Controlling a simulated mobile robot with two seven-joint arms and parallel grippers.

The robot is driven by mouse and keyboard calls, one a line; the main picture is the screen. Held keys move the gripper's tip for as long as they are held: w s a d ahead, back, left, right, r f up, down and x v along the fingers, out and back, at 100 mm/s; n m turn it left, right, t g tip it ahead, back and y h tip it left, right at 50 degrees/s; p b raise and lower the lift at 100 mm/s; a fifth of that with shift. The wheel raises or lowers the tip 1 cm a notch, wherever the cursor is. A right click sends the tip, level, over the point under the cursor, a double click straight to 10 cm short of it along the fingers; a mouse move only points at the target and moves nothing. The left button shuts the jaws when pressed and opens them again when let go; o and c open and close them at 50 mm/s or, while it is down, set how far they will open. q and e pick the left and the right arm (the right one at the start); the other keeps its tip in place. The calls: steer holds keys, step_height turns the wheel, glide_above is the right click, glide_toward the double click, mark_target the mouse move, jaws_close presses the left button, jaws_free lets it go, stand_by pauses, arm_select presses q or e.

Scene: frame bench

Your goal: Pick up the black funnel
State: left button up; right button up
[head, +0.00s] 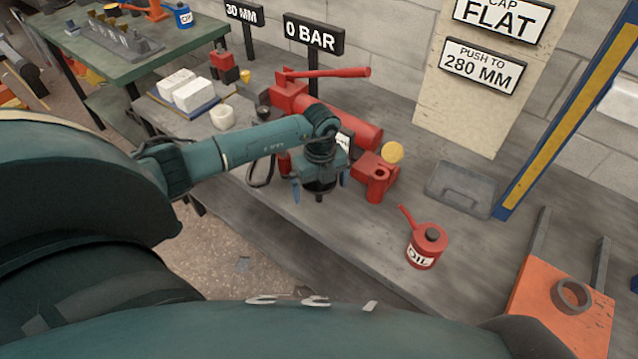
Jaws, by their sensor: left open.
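My left gripper (319,186) hangs over the bench in front of the red pump, pointing down, with its two blue fingertips apart. A dark shape (319,190) shows between the fingers and may be the black funnel. The gripper body covers most of it, so I cannot tell its outline or whether the fingers touch it. Another small dark round thing (263,112) stands on the bench left of the pump, too small to identify. My right gripper is not in view.
The red pump (345,125) lies close behind the gripper, with a red block (375,187) at its right. A red oil can (427,248) and a grey case (460,187) stand further right. A white mug (222,117) is at left.

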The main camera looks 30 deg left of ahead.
arm_select(q)
steer(key=shift+c, duration=0.3)
steer(key=c, duration=0.9)
steer(key=shift+r, duration=0.15)
